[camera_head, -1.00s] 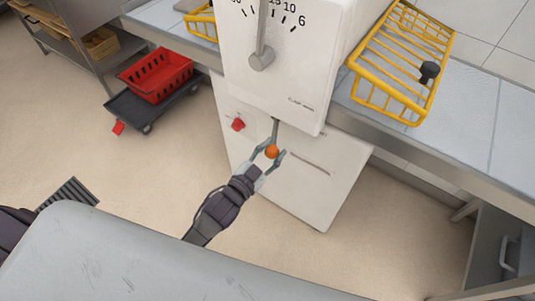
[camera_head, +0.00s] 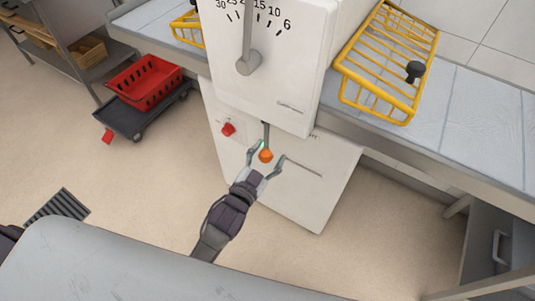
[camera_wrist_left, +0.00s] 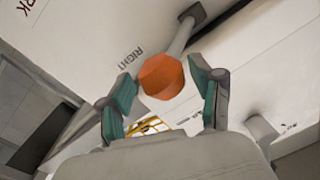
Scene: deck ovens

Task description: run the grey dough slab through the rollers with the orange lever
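The orange lever (camera_head: 265,155) hangs below the white front of the dough sheeter (camera_head: 290,95). In the left wrist view its orange knob (camera_wrist_left: 162,76) sits on a grey rod, with the word RIGHT on the panel beside it. My left gripper (camera_head: 266,153) is open, its fingers on either side of the knob. In the left wrist view the open left gripper (camera_wrist_left: 161,73) shows a gap between each finger and the knob. The grey dough slab is not visible in these frames. My right gripper is not in view.
A dial with a grey pointer (camera_head: 250,62) is on the sheeter's front. A yellow wire guard (camera_head: 350,92) stands over the pale right bed (camera_head: 480,115). A red switch (camera_head: 228,129) is on the lower cabinet. A red crate (camera_head: 145,84) on a dark dolly stands left on open floor.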

